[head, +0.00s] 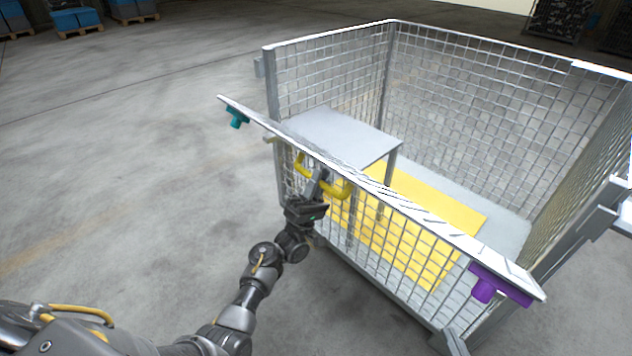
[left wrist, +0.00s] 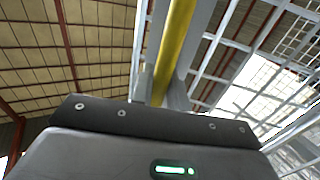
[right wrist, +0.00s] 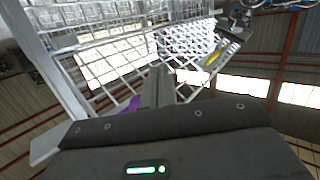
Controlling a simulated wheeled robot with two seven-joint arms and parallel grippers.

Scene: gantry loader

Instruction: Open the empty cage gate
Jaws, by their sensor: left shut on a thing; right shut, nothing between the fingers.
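The wire-mesh cage (head: 389,75) stands on the concrete floor. Its front gate (head: 432,222) has a pale top rail that sits lower than the cage's top and appears to stand out in front of the posts. A teal latch (head: 236,117) is at the gate's left end, a purple latch (head: 495,287) at its right end. My right gripper (right wrist: 157,85) is shut and empty near the purple latch (right wrist: 130,104).
Inside the cage are a grey shelf (head: 340,136) and a yellow floor panel (head: 440,212); no load shows. Open concrete floor (head: 140,150) lies left of the cage. Blue crates on pallets (head: 76,20) stand far back left.

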